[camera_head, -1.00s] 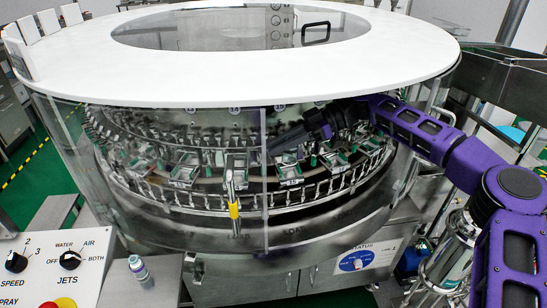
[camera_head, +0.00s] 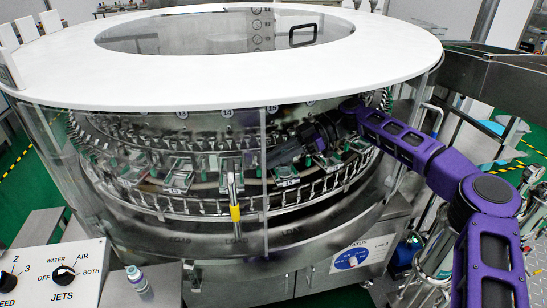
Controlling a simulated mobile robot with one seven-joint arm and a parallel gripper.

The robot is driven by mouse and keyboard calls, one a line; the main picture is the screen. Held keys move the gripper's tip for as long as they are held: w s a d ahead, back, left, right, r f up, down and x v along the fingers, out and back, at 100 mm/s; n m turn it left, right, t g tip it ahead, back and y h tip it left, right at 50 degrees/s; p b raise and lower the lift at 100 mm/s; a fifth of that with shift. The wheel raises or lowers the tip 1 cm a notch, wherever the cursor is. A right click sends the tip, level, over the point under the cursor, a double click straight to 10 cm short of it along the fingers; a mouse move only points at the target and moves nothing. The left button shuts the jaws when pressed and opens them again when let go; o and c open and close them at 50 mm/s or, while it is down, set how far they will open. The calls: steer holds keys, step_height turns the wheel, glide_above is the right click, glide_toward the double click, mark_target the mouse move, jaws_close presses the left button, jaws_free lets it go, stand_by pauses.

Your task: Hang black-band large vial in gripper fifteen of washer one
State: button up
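The rotary washer (camera_head: 400,60) fills the middle, with a white top ring and clear wall. Behind the wall is a ring of metal vial grippers. A small tag that seems to read 15 (camera_head: 289,183) is on the lower ring, right of the yellow-sleeved handle. My gripper (camera_head: 272,158) is inside the washer opening, just above that tag, pointing left. Its fingers are dark and small against the metal, so I cannot tell whether they are open or hold a vial. A small vial (camera_head: 137,279) with a bluish-purple cap stands on the ledge at lower left; no black band is discernible on it.
A control panel (camera_head: 40,268) with knobs is at lower left. The yellow-sleeved upright handle (camera_head: 235,212) stands at the washer's front, left of my gripper. The clear wall (camera_head: 80,170) curves around the left side. A steel rail (camera_head: 490,80) is at upper right.

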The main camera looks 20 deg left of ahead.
steer(key=shift+o, duration=0.7)
steer(key=v, duration=0.7)
steer(key=shift+r+p, duration=0.2)
steer(key=shift+p, duration=0.15)
steer(key=shift+w, duration=0.2)
